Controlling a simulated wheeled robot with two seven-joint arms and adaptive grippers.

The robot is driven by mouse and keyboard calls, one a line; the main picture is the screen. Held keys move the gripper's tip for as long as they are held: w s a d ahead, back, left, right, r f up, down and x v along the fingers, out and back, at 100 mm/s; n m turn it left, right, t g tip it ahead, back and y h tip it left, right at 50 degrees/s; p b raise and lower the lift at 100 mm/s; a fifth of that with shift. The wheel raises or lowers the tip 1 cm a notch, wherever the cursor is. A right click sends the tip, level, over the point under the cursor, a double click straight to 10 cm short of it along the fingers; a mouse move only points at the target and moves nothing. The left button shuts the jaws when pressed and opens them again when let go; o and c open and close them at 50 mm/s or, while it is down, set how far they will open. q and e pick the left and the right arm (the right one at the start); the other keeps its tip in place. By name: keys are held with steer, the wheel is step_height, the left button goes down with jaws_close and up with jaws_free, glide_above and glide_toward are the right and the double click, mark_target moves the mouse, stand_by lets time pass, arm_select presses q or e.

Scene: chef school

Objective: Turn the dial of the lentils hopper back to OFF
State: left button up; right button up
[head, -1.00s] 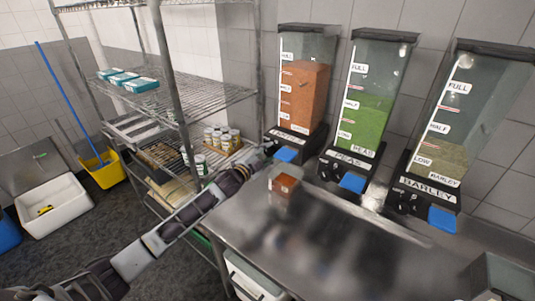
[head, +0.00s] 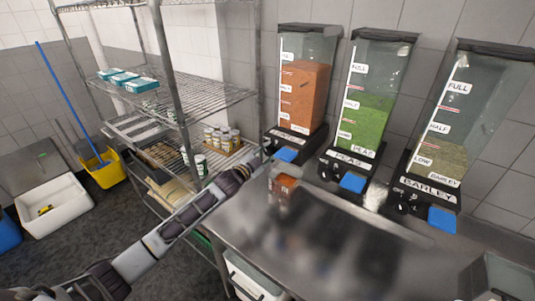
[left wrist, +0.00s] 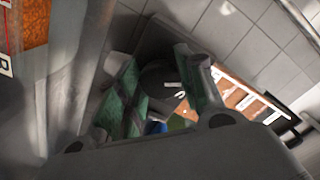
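The lentils hopper (head: 304,95) is the leftmost of three clear dispensers and holds orange-brown lentils; its label is too small to read here. It has a black base and a blue flap (head: 286,154). My left gripper (head: 266,147) is at the left front of that base, where it hides the dial in the head view. In the left wrist view, its two green-padded fingers (left wrist: 163,90) are apart, with the dark round dial (left wrist: 158,80) showing between them. I cannot tell whether they touch it. A clear container (head: 284,188) with lentils stands below the flap. My right gripper is out of view.
The peas hopper (head: 366,105) and barley hopper (head: 447,125) stand to the right on the steel counter (head: 300,235). A wire shelf rack (head: 215,100) with jars stands left, close to my left arm. The counter front is clear.

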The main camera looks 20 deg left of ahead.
arm_select(q)
steer(key=o, duration=0.3)
steer(key=shift+o, duration=0.2)
steer(key=shift+s+a, duration=0.1)
steer(key=shift+s, duration=0.1)
steer(key=v, duration=1.1)
steer(key=shift+s, duration=0.3)
stand_by(0.4)
steer(key=shift+a, duration=0.1)
stand_by(0.5)
